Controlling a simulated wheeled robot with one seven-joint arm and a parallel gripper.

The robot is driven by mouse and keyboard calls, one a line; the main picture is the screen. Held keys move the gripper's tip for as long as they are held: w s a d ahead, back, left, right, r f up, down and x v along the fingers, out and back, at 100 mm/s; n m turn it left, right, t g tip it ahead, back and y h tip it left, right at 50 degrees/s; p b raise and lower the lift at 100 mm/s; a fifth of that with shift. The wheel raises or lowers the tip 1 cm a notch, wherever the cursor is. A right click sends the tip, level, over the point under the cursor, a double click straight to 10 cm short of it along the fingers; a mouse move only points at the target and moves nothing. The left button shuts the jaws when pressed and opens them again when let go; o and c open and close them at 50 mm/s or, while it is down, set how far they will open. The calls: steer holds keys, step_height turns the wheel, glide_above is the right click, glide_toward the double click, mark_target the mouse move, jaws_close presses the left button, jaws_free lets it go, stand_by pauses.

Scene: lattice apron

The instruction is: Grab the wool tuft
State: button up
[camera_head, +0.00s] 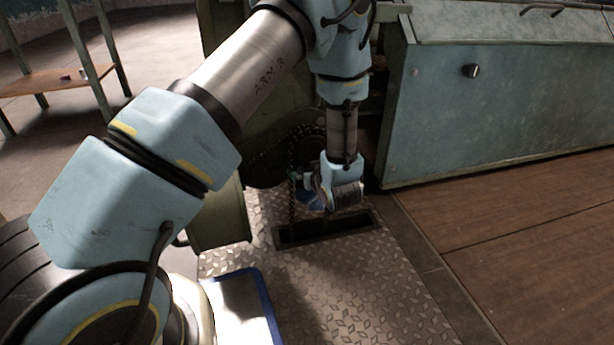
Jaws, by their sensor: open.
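I cannot make out the wool tuft in this view. My gripper (321,203) is at the end of my blue arm, low over the patterned metal floor plate, close above a dark rectangular slot (328,230). The gripper is open. Its fingers are small and partly hidden by my wrist, and I see nothing between them. The inside of the slot is too dark to see into.
A dark chain (292,183) hangs beside my gripper, against green machinery. A large blue-grey cabinet (500,100) stands to the right. A blue-rimmed pale tray (268,303) lies near my base. Plate (370,290) and wooden floor (520,230) look clear at front right.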

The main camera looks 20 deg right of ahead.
steer(key=shift+c, duration=0.2)
steer(key=c, duration=1.3)
steer(key=shift+o, duration=0.2)
steer(key=shift+r, duration=0.15)
